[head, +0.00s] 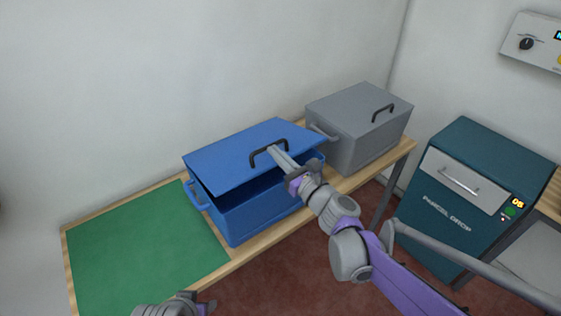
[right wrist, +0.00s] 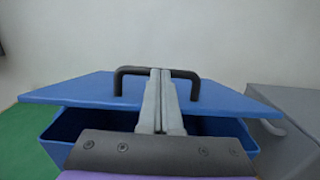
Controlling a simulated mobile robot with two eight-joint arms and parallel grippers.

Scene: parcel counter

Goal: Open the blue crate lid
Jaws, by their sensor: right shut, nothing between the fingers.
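The blue crate (head: 262,212) stands on the wooden table. Its blue lid (head: 225,152) is partly raised at the front, with a dark gap between lid and crate. A black handle (head: 257,156) sits at the lid's front edge. My right gripper (head: 272,150) is at the handle, its fingers shut together with nothing between them. In the right wrist view the fingertips (right wrist: 161,72) reach the handle bar (right wrist: 133,70), and the lid (right wrist: 85,90) spreads to both sides. Whether the fingers touch the handle I cannot tell. My left gripper (head: 205,305) is barely visible at the bottom edge, its fingers unclear.
A grey crate (head: 350,150) with a closed lid stands close on the right of the blue crate. A green mat (head: 140,250) lies clear on the left of the table (head: 240,262). A teal parcel drop box (head: 450,215) stands further right.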

